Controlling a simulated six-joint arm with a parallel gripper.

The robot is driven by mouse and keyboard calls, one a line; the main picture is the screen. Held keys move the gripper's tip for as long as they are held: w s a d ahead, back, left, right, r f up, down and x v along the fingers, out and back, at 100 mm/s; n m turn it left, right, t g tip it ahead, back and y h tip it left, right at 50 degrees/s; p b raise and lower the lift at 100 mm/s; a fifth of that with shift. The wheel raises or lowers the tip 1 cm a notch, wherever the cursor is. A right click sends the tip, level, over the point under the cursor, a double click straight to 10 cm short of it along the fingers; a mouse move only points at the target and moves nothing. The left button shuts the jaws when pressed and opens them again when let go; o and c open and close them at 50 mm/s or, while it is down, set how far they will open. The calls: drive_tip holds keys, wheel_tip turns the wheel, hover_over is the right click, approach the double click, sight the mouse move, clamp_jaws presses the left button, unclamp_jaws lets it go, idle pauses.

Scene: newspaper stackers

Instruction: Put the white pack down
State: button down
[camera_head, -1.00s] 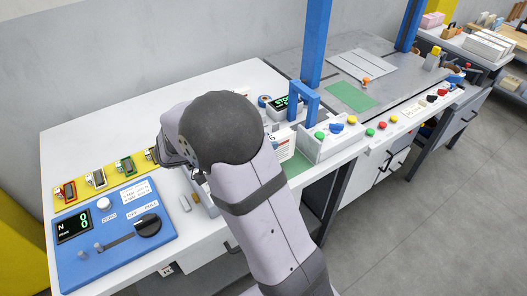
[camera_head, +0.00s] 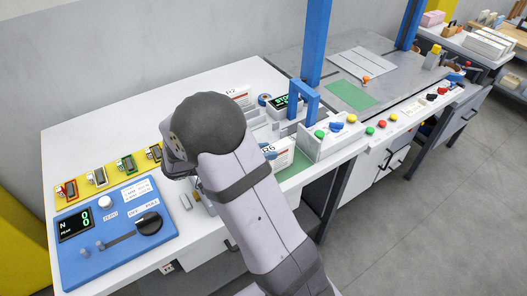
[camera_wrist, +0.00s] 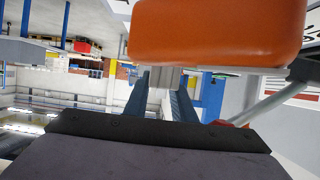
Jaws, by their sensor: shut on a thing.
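In the wrist view my gripper (camera_wrist: 160,100) has its two dark blue fingers shut on a pale piece, the white pack (camera_wrist: 164,77). Only a small part of it shows between the fingers, so its label and underside are hidden. A large orange block (camera_wrist: 215,32) fills the top of this view, close to the camera and in front of the held piece. Whether the held piece touches a surface cannot be told.
A white box marked R6 (camera_head: 282,155) stands right of my arm, and a label marked R2 (camera_head: 238,94) shows behind it. A blue control panel (camera_head: 118,230) lies at the left. The white table (camera_head: 105,130) is clear at the back left.

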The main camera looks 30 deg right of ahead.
drive_tip(key=c, duration=1.9)
unclamp_jaws()
drive_tip(key=shift+f, duration=0.1)
drive_tip(key=shift+o, duration=0.7)
drive_tip(key=shift+r+p, duration=0.3)
drive_tip(key=shift+a, duration=0.3)
drive_tip(key=b+v, duration=0.3)
drive_tip(key=v, duration=0.8)
drive_tip(key=shift+a+r, duration=0.15)
drive_tip(key=shift+a, duration=0.05)
